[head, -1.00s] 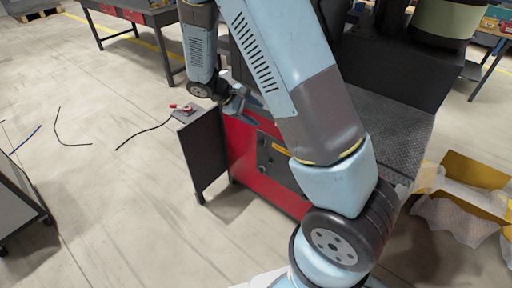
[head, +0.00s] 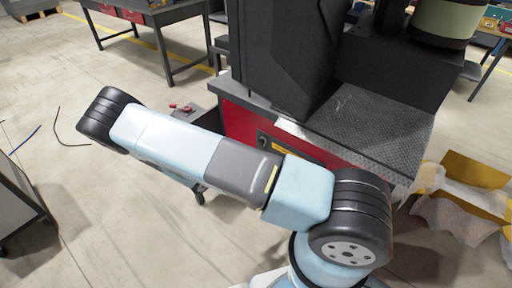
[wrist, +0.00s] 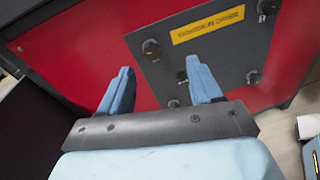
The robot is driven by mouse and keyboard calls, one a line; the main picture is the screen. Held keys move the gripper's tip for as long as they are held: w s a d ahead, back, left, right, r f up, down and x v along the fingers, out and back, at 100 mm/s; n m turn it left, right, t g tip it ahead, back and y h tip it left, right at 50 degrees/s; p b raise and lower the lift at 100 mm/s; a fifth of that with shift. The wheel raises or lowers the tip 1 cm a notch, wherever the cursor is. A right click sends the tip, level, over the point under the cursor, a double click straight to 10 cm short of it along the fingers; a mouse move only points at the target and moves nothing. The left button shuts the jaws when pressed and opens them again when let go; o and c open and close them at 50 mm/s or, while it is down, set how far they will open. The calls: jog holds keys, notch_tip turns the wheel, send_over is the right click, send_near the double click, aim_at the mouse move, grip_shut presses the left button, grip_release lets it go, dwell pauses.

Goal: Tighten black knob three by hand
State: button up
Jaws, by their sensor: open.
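In the wrist view, a dark grey panel (wrist: 220,60) on a red machine front carries several black knobs. I cannot tell which is knob three. My gripper (wrist: 158,68) is open and empty, its two blue fingers pointing at the panel. The fingers appear apart from the knobs. In the head view my arm hides the gripper and most of the panel.
A yellow label (wrist: 208,25) is at the panel's top. The red machine (head: 238,122) has a grey textured top (head: 370,125). A small dark stand with red items (head: 182,108) is left of it. A yellow box (head: 470,185) with wrapping lies at the right. Floor at left is mostly clear.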

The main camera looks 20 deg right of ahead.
aim_at(260, 144)
notch_tip(260, 144, down, 5)
jog(key=n+t, duration=0.3)
jog(key=shift+y, duration=0.3)
jog(key=x, duration=1.3)
jog(key=shift+w+d, duration=0.1)
jog(key=shift+w, duration=0.05)
jog(key=c, duration=1)
jog(key=shift+c, duration=0.2)
